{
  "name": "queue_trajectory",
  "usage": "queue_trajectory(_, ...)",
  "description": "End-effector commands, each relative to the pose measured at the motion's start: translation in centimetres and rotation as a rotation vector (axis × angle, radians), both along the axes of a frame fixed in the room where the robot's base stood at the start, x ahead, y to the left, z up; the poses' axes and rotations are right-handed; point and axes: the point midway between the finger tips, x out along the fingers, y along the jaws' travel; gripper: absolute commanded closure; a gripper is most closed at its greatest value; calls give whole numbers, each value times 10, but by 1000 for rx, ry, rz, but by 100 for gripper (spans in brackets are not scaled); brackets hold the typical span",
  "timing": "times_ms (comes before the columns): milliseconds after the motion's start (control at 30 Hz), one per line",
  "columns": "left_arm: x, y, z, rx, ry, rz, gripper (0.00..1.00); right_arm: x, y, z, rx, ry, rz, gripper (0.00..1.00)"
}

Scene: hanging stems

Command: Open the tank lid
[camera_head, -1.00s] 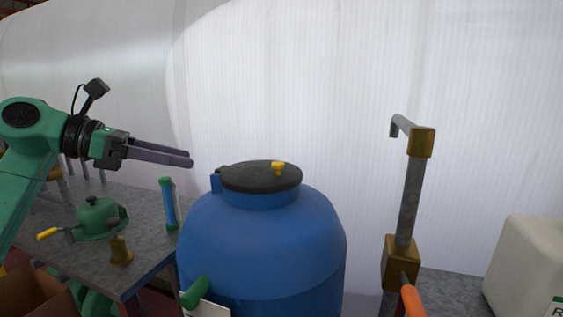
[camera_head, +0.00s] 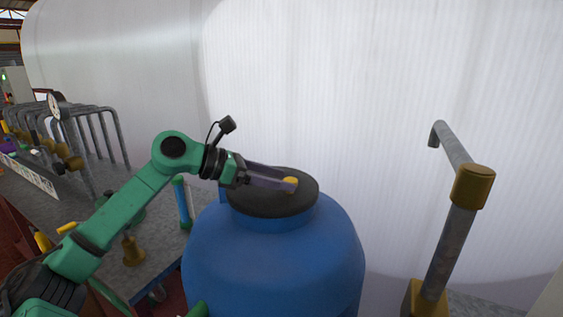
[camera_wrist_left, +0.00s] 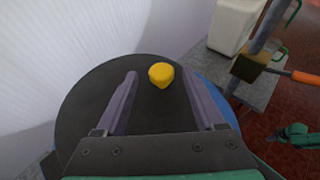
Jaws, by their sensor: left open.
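The blue tank (camera_head: 275,255) stands in the middle of the head view. Its round black lid (camera_head: 262,206) lies flat on top, closed, with a small yellow knob (camera_head: 290,184) on it. The lid (camera_wrist_left: 85,110) also fills the middle of the left wrist view. My left gripper (camera_head: 285,184) is over the lid at the knob. In the left wrist view my left gripper (camera_wrist_left: 160,82) is open, and the yellow knob (camera_wrist_left: 161,74) lies between its fingertips, apart from both fingers.
A grey pipe (camera_head: 450,240) with brass fittings stands right of the tank. A grey workbench (camera_head: 155,245) at left holds a brass part (camera_head: 132,250) and a blue-green cylinder (camera_head: 182,203). A large white wall (camera_head: 330,80) rises behind.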

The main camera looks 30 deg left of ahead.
Motion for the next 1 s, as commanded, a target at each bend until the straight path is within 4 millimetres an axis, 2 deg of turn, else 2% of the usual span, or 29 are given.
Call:
queue_trajectory(33,3,-4,3,-1,-2,-1,29,2,0,9,0,-4,0,100)
queue_trajectory(333,8,-8,-5,1,-1,-1,29,-1,0,7,0,2,-1,100)
queue_trajectory(367,8,-8,-5,1,-1,-1,37,-2,0,7,-1,3,-1,100)
queue_trajectory(500,7,-7,-5,1,-1,-1,90,-3,0,7,-1,5,-1,100)
queue_trajectory(533,8,-7,-5,1,-1,-1,100,-3,0,7,-1,5,-1,100)
queue_trajectory(1000,7,-7,-4,2,-1,0,100,-5,0,7,0,8,0,100)
